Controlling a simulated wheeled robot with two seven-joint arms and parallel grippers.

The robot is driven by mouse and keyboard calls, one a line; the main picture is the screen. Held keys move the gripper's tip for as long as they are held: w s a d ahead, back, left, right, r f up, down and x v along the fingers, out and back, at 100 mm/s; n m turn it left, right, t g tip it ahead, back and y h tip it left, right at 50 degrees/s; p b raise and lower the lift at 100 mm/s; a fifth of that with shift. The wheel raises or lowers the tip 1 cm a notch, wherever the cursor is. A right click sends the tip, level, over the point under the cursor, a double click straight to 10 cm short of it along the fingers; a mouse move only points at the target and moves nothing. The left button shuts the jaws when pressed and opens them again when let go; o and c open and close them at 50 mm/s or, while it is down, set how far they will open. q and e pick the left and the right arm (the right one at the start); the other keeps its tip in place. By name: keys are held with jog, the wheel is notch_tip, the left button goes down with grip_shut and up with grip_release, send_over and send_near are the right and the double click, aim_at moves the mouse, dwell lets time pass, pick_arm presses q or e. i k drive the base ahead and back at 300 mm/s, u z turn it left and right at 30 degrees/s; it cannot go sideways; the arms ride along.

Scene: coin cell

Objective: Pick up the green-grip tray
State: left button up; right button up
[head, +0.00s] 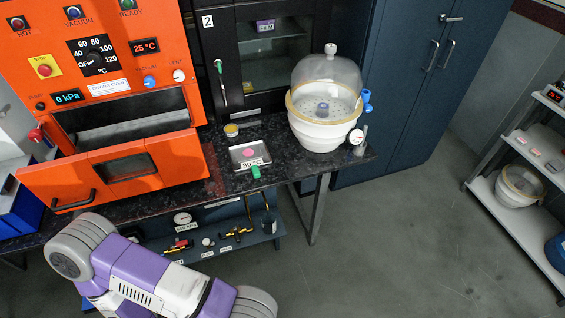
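The green-grip tray (236,162) is a small silver metal tray on the dark speckled bench top, between the orange oven and the white desiccator. Its green grip (256,172) points to the front edge of the bench. A pink round item lies in the tray, and a white label reading 80 °C shows at its front. A purple and white arm of mine is in the lower left, below the bench and apart from the tray. Neither of my grippers shows in the head view.
The orange drying oven (160,60) has its front door folded down, left of the tray. A small yellow-topped jar (231,130) stands behind the tray. The domed desiccator (318,132) stands right of it. A lower shelf (262,236) holds valves and a gauge.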

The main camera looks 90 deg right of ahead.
aim_at(253, 155)
jog(key=u, duration=1)
jog(key=k, duration=2.2)
jog(key=z, duration=1.1)
